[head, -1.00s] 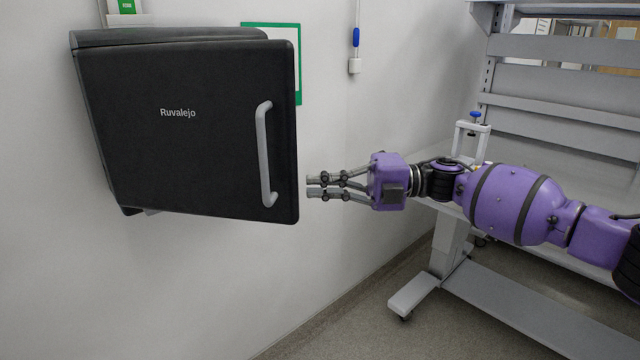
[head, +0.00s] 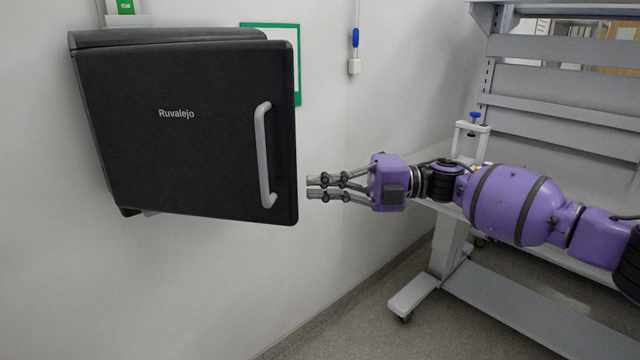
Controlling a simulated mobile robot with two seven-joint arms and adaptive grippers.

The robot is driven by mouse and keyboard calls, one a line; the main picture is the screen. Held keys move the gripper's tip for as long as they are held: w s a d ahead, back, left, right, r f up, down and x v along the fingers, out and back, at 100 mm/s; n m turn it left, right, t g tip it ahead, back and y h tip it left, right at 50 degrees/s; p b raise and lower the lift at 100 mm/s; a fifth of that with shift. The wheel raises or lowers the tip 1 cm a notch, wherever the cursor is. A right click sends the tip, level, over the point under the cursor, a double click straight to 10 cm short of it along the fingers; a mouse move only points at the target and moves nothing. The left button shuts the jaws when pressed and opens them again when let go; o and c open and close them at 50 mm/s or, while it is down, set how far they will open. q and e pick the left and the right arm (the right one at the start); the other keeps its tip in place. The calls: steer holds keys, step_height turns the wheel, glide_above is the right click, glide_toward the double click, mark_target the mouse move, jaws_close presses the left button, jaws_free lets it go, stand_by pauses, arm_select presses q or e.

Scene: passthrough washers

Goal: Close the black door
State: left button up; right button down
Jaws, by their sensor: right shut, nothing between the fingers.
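The black door (head: 180,140) bears the name Ruvalejo and a grey vertical handle (head: 263,155) near its right edge. It is the front of a black wall-mounted washer (head: 165,36). The door's right edge stands out past the body, so the door looks slightly ajar; the gap itself is hidden behind it. My right gripper (head: 309,188) is shut and empty, just right of the door's lower right edge, pointing left at it. A narrow strip of wall shows between fingertips and door; I cannot tell the depth between them. My left gripper is not in view.
A green-framed sheet (head: 285,45) hangs on the white wall behind the door. A blue and white pull handle (head: 355,50) hangs right of it. A grey workbench with shelves (head: 560,108) stands at the right. The wall below the washer is clear.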

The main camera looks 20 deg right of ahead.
steer(key=v, duration=1.1)
steer(key=s+a+f+m+p, duration=0.3)
steer(key=s+f+p, duration=0.1)
steer(key=s+f, duration=0.6)
steer(key=s+a+r+m+t+h+p, duration=0.2)
steer(key=s+a+r+t+h+p, duration=0.15)
steer(key=s+a+r+t, duration=0.5)
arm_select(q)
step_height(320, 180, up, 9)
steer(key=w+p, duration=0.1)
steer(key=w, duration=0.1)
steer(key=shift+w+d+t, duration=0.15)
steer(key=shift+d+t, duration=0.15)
arm_select(e)
steer(key=w+a+g, duration=0.1)
steer(key=w+a, duration=0.7)
steer(key=shift+w+f, duration=0.35)
steer(key=shift+f, duration=0.1)
